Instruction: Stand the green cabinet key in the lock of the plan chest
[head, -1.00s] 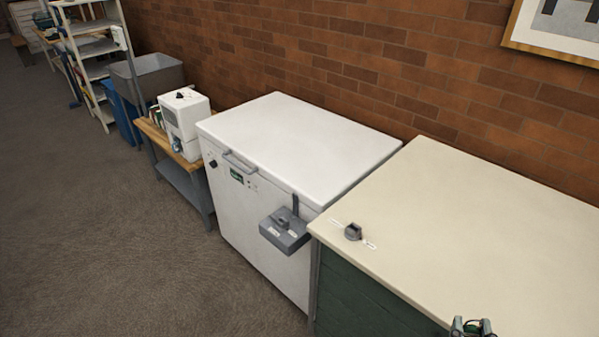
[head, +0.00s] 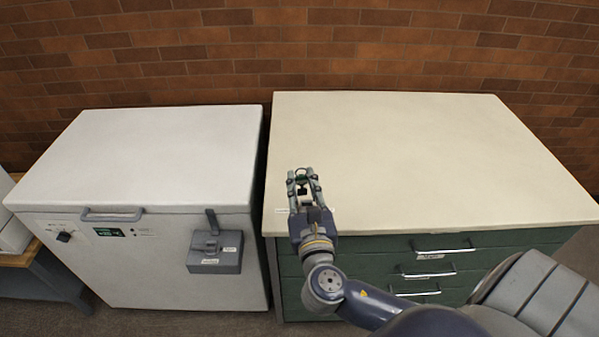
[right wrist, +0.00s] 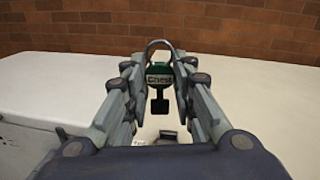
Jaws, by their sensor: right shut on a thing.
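My right gripper (head: 303,180) is shut on the green cabinet key (right wrist: 159,77), which is labelled "Chest" in the right wrist view. The key's dark bit hangs down between the fingers. The plan chest (head: 430,150) has a cream top and green drawers. My right gripper is over its front left corner. In the right wrist view, part of the grey lock (right wrist: 168,135) shows below the key, apart from it in the picture. In the head view the lock is hidden by my gripper. My left gripper is out of view.
A white chest freezer (head: 150,160) stands left of the plan chest, with a grey lock box (head: 214,252) on its front. Drawer handles (head: 443,252) stick out of the chest's front. A brick wall (head: 400,50) is behind. The rest of the chest top is clear.

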